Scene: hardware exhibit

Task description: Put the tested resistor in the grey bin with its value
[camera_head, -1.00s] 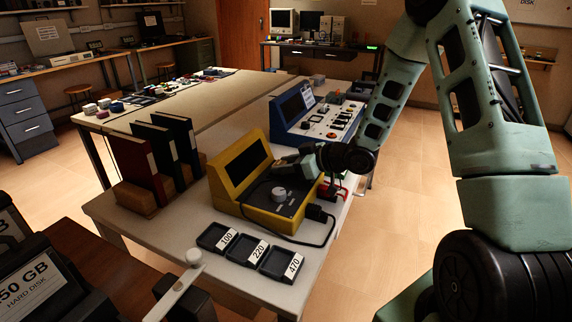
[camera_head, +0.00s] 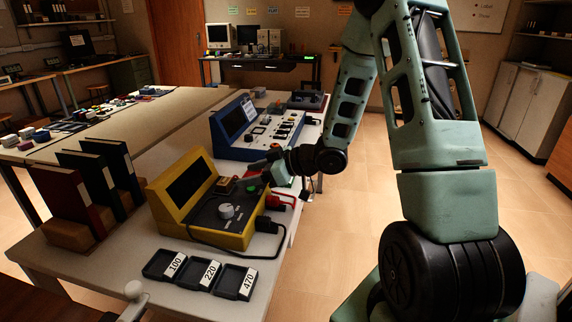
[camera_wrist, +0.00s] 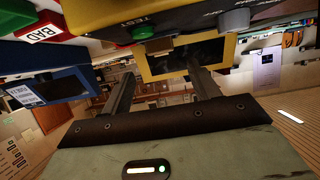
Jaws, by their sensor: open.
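The yellow tester (camera_head: 165,205) stands on the white table with a dark display, a grey dial (camera_head: 227,211) and a green button. In the wrist view its green TEST button (camera_wrist: 143,32) is close above my fingers. A small tan piece (camera_head: 227,184) sits on the tester's top; I cannot tell whether it is the resistor. My gripper (camera_head: 262,169) is at the tester's far right side; in the wrist view its fingers (camera_wrist: 164,74) are apart with nothing visible between them. Three small dark grey bins stand in front of the tester, labelled 100 (camera_head: 154,267), 220 (camera_head: 190,279) and 470 (camera_head: 229,292).
A blue instrument (camera_head: 228,143) stands behind the tester. Binders (camera_head: 72,205) stand upright on the left. A black cable (camera_head: 262,257) loops from the tester's right side, behind the bins. The floor to the right is clear.

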